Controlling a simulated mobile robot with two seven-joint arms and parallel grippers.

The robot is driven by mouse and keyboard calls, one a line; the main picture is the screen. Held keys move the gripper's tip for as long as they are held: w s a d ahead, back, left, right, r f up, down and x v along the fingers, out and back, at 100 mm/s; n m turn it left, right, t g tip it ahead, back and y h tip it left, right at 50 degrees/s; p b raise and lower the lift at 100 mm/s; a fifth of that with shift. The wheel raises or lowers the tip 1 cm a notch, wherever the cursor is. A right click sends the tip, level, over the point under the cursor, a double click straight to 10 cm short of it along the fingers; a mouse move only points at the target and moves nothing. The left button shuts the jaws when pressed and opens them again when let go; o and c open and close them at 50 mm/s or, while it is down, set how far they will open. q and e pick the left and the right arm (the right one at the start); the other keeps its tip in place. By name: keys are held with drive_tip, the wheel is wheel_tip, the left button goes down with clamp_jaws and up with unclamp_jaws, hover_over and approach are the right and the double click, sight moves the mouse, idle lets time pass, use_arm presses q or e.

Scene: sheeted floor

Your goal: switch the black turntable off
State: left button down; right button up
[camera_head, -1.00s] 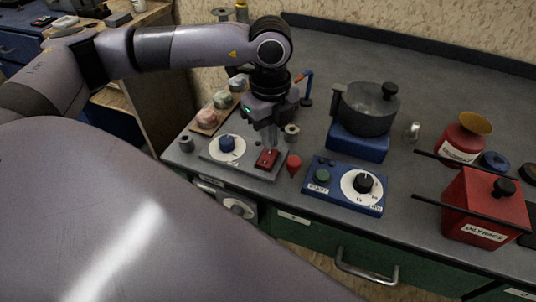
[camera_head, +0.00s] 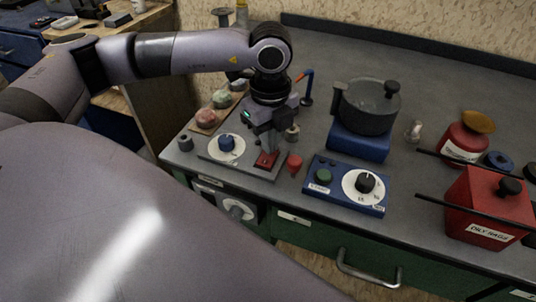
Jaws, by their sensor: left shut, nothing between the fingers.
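My left gripper (camera_head: 265,151) is shut and points down at the red switch (camera_head: 264,163) on a grey control panel (camera_head: 225,158). Its fingertips cover part of the switch and look to be at or just above it; I cannot tell whether they touch. The same panel has a blue knob (camera_head: 226,142) on a white dial. I cannot say for sure which thing is the black turntable; a dark lidded pot (camera_head: 366,108) sits on a blue base (camera_head: 357,144) behind the panels. My right gripper is not in view.
A blue panel (camera_head: 343,201) with a green button (camera_head: 323,176) and black knob (camera_head: 365,182) stands right of the grey panel. A small red cone-like piece (camera_head: 295,163) is between them. A red box (camera_head: 485,210) and red can (camera_head: 464,146) are at the right.

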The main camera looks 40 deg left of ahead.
use_arm(q)
drive_tip(key=shift+f+b, duration=0.3)
drive_tip(key=shift+f, duration=0.05)
drive_tip(key=shift+r+p, duration=2.3)
drive_tip(key=shift+r, duration=1.25)
drive_tip(key=shift+s+f, duration=0.1)
